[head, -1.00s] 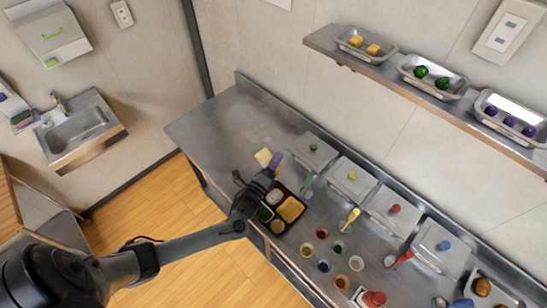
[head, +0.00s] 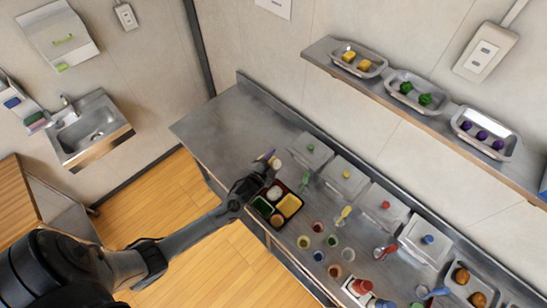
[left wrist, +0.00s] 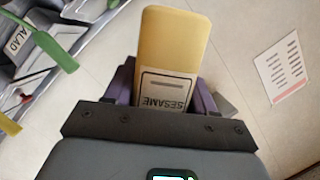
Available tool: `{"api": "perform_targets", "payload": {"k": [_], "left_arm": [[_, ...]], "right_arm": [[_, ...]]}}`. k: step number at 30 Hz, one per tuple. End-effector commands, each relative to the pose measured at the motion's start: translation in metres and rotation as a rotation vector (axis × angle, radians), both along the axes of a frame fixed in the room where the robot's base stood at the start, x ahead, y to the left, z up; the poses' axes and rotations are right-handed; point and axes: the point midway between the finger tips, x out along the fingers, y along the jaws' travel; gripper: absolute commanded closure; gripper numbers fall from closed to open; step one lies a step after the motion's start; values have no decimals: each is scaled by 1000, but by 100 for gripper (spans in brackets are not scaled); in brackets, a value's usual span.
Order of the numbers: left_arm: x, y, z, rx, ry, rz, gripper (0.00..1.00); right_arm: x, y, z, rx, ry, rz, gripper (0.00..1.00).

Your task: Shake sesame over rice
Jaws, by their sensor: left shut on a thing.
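The sesame shaker (left wrist: 174,45) is a pale yellow block with a white label reading SESAME, upside down in the left wrist view. My left gripper (left wrist: 163,88) is shut on it, its purple fingers on both sides. In the head view my left gripper (head: 268,158) is at the upper left of a black bento tray (head: 258,199). The shaker (head: 276,163) shows only as a small pale end there. White rice (head: 274,192) lies in the tray's upper left compartment, just below the gripper. I cannot tell whether sesame is on it. My right gripper is not in view.
Several lidded steel bins (head: 346,176) line the back of the steel counter (head: 222,124). Small cups (head: 318,256) stand right of the tray. A green-handled utensil (head: 306,181) lies close by. The counter's left part is clear. A wall shelf (head: 400,98) holds food trays.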

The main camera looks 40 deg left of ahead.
Motion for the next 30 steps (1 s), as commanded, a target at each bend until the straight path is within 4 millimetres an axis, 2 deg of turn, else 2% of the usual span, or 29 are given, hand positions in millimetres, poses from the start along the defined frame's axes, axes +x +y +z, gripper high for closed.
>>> {"api": "perform_targets", "payload": {"k": [5,9,13,16,21,30], "left_arm": [[0,1,9,-181,12,2,51],[0,1,13,-430,29,2,51],[0,1,15,-647,43,1,51],[0,1,14,-765,50,0,51],[0,0,15,-852,56,0,51],[0,0,15,-854,56,0,51]], "right_arm": [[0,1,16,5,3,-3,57],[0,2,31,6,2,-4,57],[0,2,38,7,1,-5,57],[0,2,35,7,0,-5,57],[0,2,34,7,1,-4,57],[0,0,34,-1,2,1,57]]}}
